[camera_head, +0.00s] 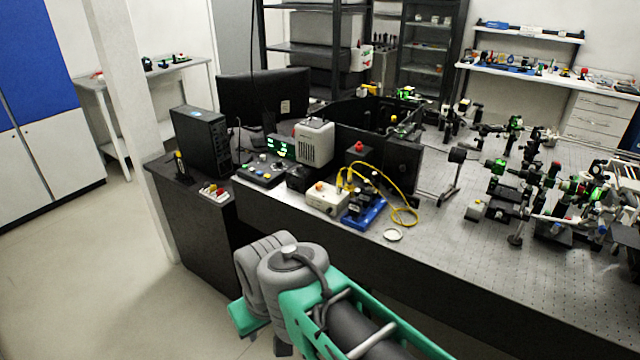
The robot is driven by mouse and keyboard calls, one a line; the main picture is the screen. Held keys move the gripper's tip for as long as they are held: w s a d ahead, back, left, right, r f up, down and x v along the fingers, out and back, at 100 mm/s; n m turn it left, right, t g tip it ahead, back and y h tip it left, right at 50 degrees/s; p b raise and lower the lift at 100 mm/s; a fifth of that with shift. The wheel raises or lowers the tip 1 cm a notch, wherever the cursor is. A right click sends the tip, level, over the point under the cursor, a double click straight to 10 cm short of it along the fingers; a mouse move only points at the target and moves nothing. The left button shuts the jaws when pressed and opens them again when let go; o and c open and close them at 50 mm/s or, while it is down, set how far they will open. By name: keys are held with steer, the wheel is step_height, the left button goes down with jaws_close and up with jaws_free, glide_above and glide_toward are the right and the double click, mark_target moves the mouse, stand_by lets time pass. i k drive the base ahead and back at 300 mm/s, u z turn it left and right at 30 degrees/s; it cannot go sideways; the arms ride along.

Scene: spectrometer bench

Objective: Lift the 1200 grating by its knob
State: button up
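I cannot pick out the 1200 grating for certain, and no label is readable at this distance. A group of small pieces with red and pale tops (213,191) sits at the front of the dark cabinet, too small to identify. A blue base (375,218) with dark parts stands near the bench's front edge. My arm, grey and green, enters from the bottom centre, in front of the bench. My gripper's fingers do not show.
The perforated optical bench (440,238) carries a yellow cable (404,190), a white box (326,198), a control panel (262,171) and, at right, crowded optical mounts. A black computer tower (201,142) stands on the dark cabinet. The floor at left is clear; a pale post (135,130) rises there.

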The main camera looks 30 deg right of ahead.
mark_target(375, 194)
steer(key=u, duration=0.25)
steer(key=i, duration=0.85)
steer(key=z, duration=0.8)
steer(key=i, duration=0.6)
steer(key=z, duration=0.6)
